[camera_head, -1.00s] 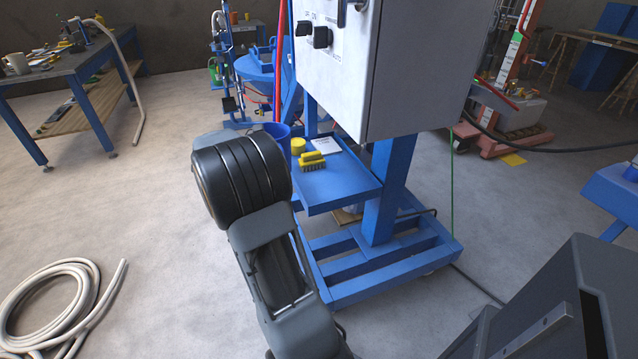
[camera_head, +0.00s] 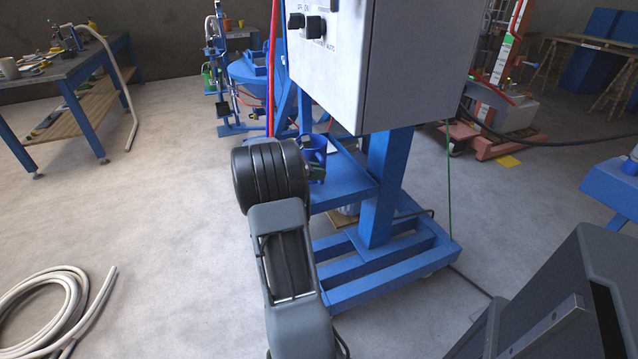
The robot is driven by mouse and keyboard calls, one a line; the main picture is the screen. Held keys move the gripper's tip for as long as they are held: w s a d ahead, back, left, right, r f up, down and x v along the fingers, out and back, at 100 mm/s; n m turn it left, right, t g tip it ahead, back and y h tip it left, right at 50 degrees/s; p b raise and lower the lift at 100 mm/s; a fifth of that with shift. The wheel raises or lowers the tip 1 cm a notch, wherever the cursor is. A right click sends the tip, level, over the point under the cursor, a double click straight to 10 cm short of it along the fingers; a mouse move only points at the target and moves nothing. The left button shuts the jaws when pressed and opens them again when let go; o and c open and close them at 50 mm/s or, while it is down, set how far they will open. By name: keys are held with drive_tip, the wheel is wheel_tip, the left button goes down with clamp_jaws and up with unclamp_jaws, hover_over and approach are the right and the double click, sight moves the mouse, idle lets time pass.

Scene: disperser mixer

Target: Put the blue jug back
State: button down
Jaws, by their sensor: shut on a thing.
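The blue jug (camera_head: 316,147) is small in view, just past the end of my dark arm and over the blue shelf of the wheeled stand (camera_head: 345,181). My gripper (camera_head: 316,173) shows only in part beside my black wrist. It is shut on the blue jug, which looks roughly upright. Whether the jug's base touches the shelf or hangs above it I cannot tell. My wrist hides the left part of the shelf.
A grey control box (camera_head: 385,60) hangs right over the shelf, with a blue post (camera_head: 388,185) below it. A red hose (camera_head: 272,70) runs down at the left. A workbench (camera_head: 75,70) stands far left. A coiled pale hose (camera_head: 60,310) lies on the floor.

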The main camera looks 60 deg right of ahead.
sight(319, 182)
drive_tip(key=shift+s+d+f+b, duration=0.1)
drive_tip(key=shift+d+f+b, duration=0.15)
drive_tip(key=shift+f, duration=0.75)
drive_tip(key=shift+s+d+f+b, duration=0.1)
drive_tip(key=shift+f+b, duration=0.15)
drive_tip(key=shift+f, duration=0.7)
drive_tip(key=shift+f, duration=0.15)
drive_tip(key=c, duration=1.1)
unclamp_jaws()
